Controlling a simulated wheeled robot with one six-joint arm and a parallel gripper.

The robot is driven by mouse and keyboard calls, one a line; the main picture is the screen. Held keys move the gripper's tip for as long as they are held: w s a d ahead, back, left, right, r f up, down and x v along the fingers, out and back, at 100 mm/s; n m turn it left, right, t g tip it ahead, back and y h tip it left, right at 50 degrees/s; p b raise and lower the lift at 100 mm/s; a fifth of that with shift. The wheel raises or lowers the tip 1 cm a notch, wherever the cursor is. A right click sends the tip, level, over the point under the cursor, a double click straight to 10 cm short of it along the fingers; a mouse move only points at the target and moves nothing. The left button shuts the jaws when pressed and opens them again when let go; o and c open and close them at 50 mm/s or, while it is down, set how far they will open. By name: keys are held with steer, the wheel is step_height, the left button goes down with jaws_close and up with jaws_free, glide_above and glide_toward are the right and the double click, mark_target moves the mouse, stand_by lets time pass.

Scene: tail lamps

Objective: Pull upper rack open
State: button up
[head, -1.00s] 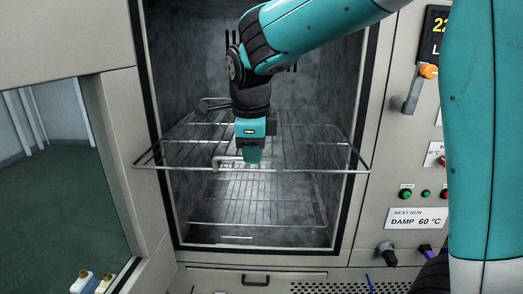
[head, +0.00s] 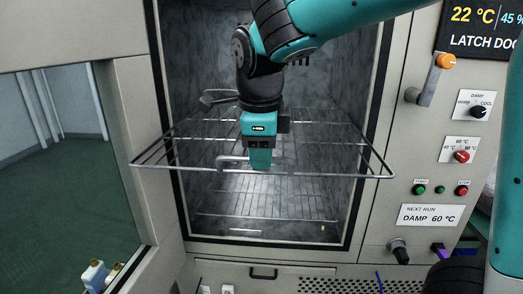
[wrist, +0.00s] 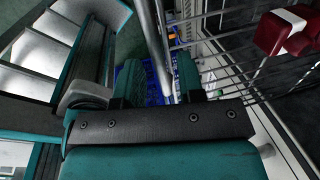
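The upper rack (head: 330,174) is a wire shelf in the chamber. Its front rail sticks out past the opening, wider in the picture than the doorway. A grey handle bar (head: 228,159) sits at the middle of its front. My gripper (head: 261,163) points down at this handle, with its teal fingers around the bar. In the wrist view, the two fingers (wrist: 160,80) are a little apart with a metal bar (wrist: 154,45) running between them. The exact contact is partly hidden.
A lower rack (head: 285,204) lies inside the chamber. The windowed door (head: 60,170) stands open at left, with small bottles (head: 95,274) near its lower edge. At right is a control panel with an orange-tipped lever (head: 434,80) and a red knob (head: 461,156).

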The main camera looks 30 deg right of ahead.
stand_by(0.4)
step_height(320, 180, up, 17)
steer(key=s+a+p, duration=0.2)
steer(key=p, duration=0.2)
steer(key=shift+s, duration=0.4)
step_height(320, 180, down, 12)
steer(key=s+n+b, duration=0.2)
steer(key=n, duration=1.3)
steer(key=s+a+f+n+g+y+b, duration=0.1)
steer(key=s+a+f+n+y, duration=0.1)
steer(key=s+f+n, duration=0.3)
steer(key=s+a+f+n+y+b, duration=0.1)
steer(key=s+a+f+n+y, duration=0.2)
steer(key=s+n, duration=0.5)
step_height(320, 180, down, 2)
steer(key=a+n, duration=0.1)
steer(key=n, duration=0.3)
steer(key=shift+a+f+g, duration=0.2)
steer(key=shift+a+g, duration=0.15)
steer(key=shift+g, duration=0.05)
